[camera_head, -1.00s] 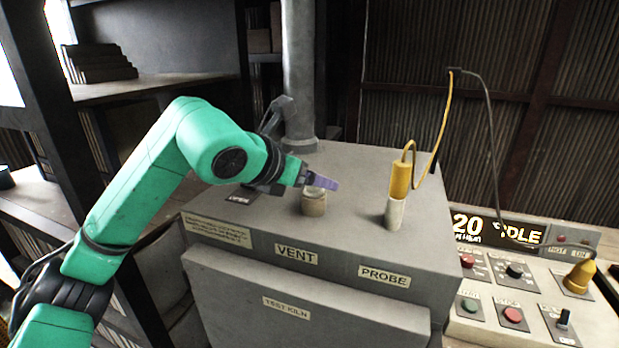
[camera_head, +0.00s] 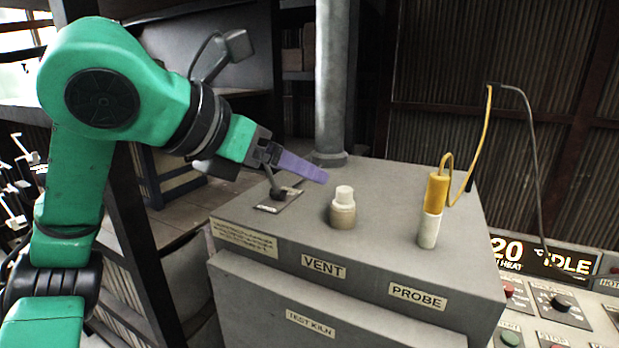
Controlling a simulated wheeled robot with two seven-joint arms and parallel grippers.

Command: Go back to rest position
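My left gripper (camera_head: 318,177), with purple fingers, is above the grey test kiln (camera_head: 395,262). It is seen from the side, so its finger gap is hidden. The fingertips are up and left of the white plug (camera_head: 344,194), which sits upright in the beige vent collar (camera_head: 342,216), and look apart from it. A lever on a small dark plate (camera_head: 279,201) is below the gripper, its upper part partly behind the gripper. The yellow probe (camera_head: 437,192) stands upright in its white sleeve (camera_head: 429,231). My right gripper is out of view.
A vertical grey pipe (camera_head: 330,85) rises behind the kiln top. A yellow and grey cable (camera_head: 489,115) loops from the probe towards the right. A control panel with buttons and a display reading IDLE (camera_head: 567,264) is at right. Shelving stands at left.

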